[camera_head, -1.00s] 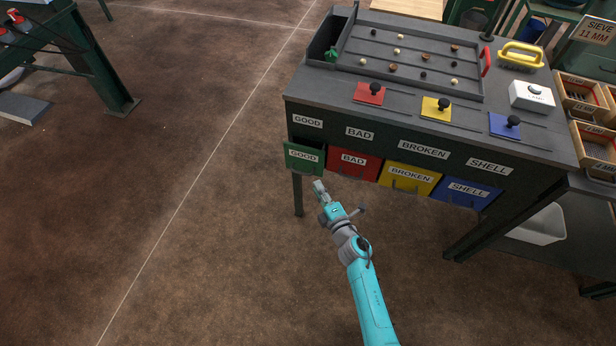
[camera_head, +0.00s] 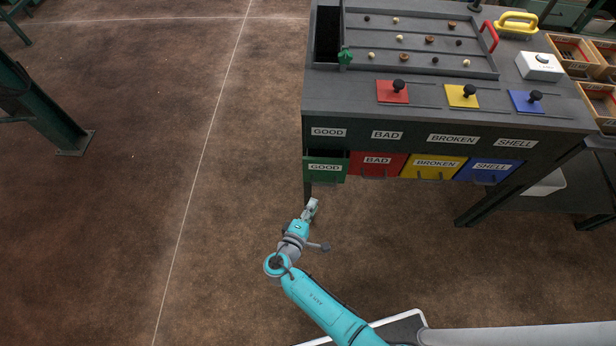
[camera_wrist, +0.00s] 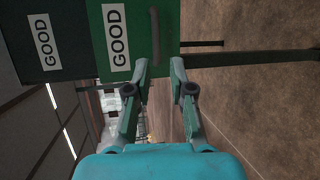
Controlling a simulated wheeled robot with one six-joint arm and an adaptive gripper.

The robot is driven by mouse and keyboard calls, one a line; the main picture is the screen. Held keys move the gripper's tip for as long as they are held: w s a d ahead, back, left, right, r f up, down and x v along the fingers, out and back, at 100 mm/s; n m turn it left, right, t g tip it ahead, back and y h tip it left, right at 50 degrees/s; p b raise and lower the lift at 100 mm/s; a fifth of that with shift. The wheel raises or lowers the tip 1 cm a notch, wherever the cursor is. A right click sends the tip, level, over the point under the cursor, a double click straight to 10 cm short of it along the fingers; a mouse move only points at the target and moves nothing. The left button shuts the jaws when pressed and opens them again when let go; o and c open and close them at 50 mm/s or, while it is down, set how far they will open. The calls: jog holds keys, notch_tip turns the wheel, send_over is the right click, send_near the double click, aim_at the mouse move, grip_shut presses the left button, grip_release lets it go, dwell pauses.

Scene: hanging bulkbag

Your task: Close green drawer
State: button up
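The green drawer (camera_head: 340,168) labelled GOOD hangs at the left end of the sorting table's front. It is pulled out a little, and a dark strip of its inside shows above the front. In the wrist view the green drawer front (camera_wrist: 136,16) fills the top middle, with its dark handle bar near its right edge. My gripper (camera_head: 312,205) is below the drawer, apart from the handle as far as I can see. In the wrist view its two fingers (camera_wrist: 160,70) are spread with an empty gap between them.
The red (camera_head: 377,164), yellow (camera_head: 433,168) and blue (camera_head: 489,170) drawers sit to the right in the same row. The grey sorting table (camera_head: 450,115) stands above, with a leg just behind my gripper. The brown floor to the left is clear.

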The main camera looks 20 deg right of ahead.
aim_at(324, 185)
jog(key=shift+m+h, duration=0.3)
jog(key=x, duration=1)
jog(key=shift+w+r, duration=0.1)
grip_shut()
jog(key=shift+d, duration=0.1)
